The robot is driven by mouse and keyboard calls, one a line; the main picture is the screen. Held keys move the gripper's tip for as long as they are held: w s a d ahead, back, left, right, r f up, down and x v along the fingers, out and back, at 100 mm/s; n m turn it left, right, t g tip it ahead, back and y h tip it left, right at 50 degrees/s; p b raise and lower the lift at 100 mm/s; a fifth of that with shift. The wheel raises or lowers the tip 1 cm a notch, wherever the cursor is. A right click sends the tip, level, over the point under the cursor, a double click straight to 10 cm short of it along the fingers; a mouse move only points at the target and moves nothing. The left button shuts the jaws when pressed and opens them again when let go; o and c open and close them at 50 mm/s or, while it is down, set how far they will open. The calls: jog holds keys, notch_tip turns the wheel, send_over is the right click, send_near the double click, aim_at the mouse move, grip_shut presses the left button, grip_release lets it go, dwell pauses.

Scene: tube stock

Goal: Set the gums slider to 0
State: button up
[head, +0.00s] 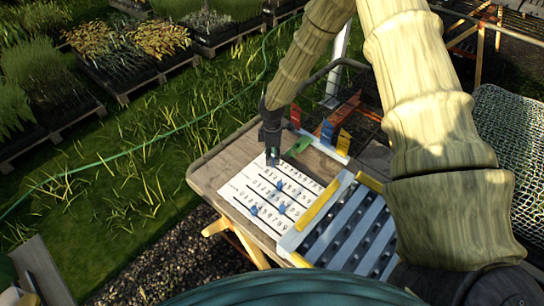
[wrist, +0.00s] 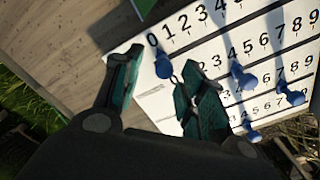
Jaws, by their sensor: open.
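A white slider board (head: 246,209) lies on the wooden table, with several numbered rows and blue knobs. Its row names are too small to read, so I cannot tell which row is gums. In the wrist view, the top row's blue knob (wrist: 162,66) is at 0. Another knob (wrist: 242,76) is near 4 or 5 on the row below, and further knobs (wrist: 290,93) sit on lower rows. My gripper (wrist: 160,58) is open, its dark green fingers on either side of the top knob in that view. Contact is not clear. In the head view my gripper (head: 272,155) is over the board's upper left.
A grey slotted tray (head: 312,218) with yellow edges is right of the board. Blue, orange and yellow upright pieces (head: 328,132) and a green piece (head: 299,144) are behind it. Bare wooden tabletop (head: 220,163) lies left of the board.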

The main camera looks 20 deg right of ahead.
notch_tip(320, 180, up, 11)
dwell(0.5)
jog(key=shift+f, duration=0.1)
dwell(0.3)
